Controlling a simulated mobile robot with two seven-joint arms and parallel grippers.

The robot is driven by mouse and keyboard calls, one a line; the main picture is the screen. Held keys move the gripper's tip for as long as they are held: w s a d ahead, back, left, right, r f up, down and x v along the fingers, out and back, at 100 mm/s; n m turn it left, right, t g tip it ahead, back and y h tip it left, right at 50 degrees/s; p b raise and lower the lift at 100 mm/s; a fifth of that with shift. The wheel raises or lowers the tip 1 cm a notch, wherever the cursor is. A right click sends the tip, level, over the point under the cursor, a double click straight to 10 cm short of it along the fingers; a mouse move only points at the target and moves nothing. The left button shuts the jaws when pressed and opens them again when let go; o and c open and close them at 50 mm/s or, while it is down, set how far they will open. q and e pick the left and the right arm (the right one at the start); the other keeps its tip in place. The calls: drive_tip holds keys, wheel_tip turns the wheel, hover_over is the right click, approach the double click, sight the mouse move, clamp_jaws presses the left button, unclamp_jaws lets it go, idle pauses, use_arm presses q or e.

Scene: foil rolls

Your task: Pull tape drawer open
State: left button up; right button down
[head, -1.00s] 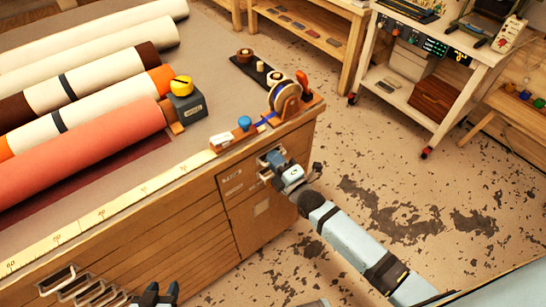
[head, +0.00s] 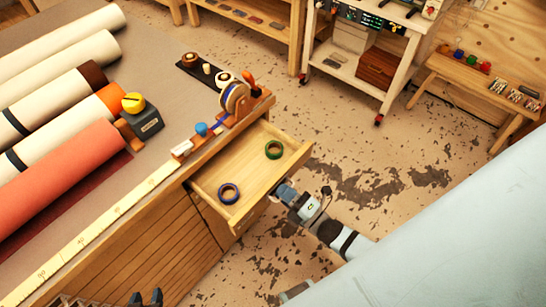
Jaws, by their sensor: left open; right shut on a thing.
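The tape drawer (head: 252,177) stands pulled out from the right end of the wooden bench in the head view. My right gripper (head: 283,190) is shut at the drawer's outer front, where the handle sits; the fingertips and handle are largely hidden by the drawer front and the gripper. My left gripper (head: 146,298) is open and empty at the bottom edge, beside the bench front and away from the drawer.
Several large rolls (head: 62,167) lie on the bench top, with a yellow-topped grey device (head: 141,118) and a tape dispenser (head: 235,100) near its edge. A white cart (head: 366,62) and a low wooden bench (head: 478,95) stand behind. The floor right of the drawer is open.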

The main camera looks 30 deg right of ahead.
drive_tip(key=shift+s+d, duration=0.15)
drive_tip(key=shift+s, duration=0.25)
drive_tip(key=c, duration=1.5)
unclamp_jaws()
drive_tip(key=b+v, duration=0.2)
drive_tip(key=v, duration=1.1)
drive_tip(key=shift+s+d+f, duration=0.1)
drive_tip(key=shift+s+f, duration=0.05)
drive_tip(key=shift+s, duration=0.25)
